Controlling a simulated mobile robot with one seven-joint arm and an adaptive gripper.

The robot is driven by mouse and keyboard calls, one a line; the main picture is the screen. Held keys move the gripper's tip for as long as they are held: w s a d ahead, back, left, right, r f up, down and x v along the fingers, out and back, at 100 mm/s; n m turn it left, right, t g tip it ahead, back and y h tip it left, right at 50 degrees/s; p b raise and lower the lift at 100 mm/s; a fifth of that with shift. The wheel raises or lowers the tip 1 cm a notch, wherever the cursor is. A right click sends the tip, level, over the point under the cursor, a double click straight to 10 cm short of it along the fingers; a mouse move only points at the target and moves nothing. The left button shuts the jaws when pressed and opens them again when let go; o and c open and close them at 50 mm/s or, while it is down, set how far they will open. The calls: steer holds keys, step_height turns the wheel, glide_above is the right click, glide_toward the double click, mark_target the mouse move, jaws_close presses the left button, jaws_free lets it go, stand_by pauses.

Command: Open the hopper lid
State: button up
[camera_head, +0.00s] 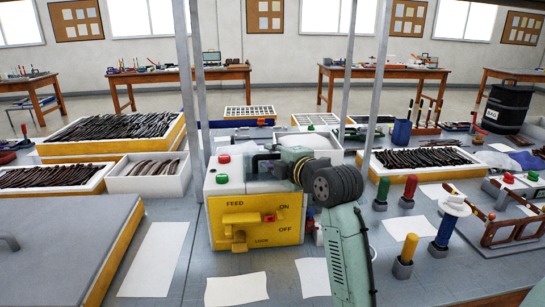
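My arm rises from the bottom, right of centre, and bends left over the white machine with the yellow panel. My gripper (262,160) seems to be the dark and grey end above this machine, well to the right of the lid and apart from it. My own wrist partly covers it, and its fingers are too small to make out.
The white machine (222,187) has a yellow FEED panel and red and green buttons. Open trays of dark frames (50,176) stand behind the lid. Thin grey posts (192,90) rise near the machine. Paper sheets (152,262) lie on the bench; upright coloured handles (408,250) stand right.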

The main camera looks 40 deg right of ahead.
jaws_close()
stand_by(0.6)
